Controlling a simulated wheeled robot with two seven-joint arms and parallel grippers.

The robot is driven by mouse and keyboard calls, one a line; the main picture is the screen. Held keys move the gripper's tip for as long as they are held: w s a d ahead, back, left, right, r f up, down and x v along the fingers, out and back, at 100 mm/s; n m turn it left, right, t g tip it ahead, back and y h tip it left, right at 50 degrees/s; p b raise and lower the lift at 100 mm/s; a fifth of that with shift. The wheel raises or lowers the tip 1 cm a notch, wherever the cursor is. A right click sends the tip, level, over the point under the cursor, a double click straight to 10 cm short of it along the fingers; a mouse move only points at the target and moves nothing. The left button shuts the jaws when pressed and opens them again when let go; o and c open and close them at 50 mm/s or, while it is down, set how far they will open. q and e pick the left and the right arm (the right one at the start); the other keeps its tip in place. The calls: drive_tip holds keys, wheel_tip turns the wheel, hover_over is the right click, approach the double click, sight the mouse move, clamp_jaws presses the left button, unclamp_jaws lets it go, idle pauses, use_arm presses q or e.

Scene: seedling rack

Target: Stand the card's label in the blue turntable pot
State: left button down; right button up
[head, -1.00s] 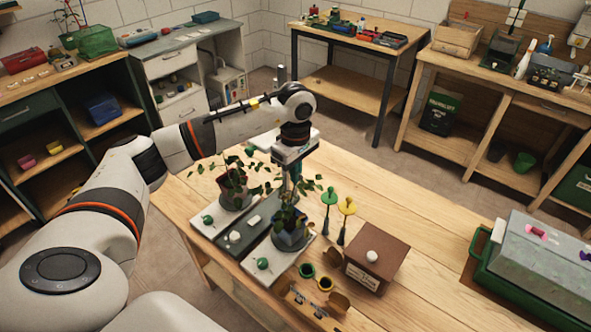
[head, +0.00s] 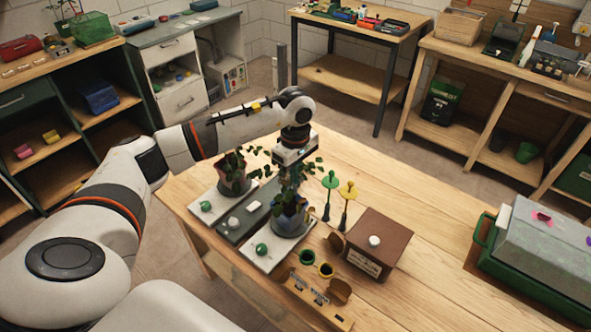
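The blue pot (head: 287,224) holds a leafy plant and stands on the nearer pale plate (head: 257,252), which has a green knob. My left gripper (head: 291,184) comes down from above, over this pot and among its leaves. Its fingertips are largely hidden by foliage, so I cannot tell whether it is open or what it holds. I cannot make out a label in the pot. The brown box (head: 393,243) to the right has a white knob on top and a pale printed card (head: 363,262) on its front. My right gripper is not in view.
A reddish pot (head: 234,184) with a plant stands on the farther plate. Green (head: 328,196) and yellow (head: 346,203) stakes stand right of the blue pot. A wooden rack (head: 318,300) lies in front. The table's right side is clear up to a green crate (head: 486,232).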

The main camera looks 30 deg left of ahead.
sight(296, 195)
use_arm(q)
drive_tip(key=shift+f, duration=0.9)
drive_tip(key=shift+f+b, duration=1.95)
drive_tip(key=shift+b, duration=0.1)
drive_tip(key=c, duration=1.6)
unclamp_jaws()
wheel_tip(296, 195, up, 12)
drive_tip(key=shift+r+b, duration=0.1)
drive_tip(key=shift+b, duration=0.95)
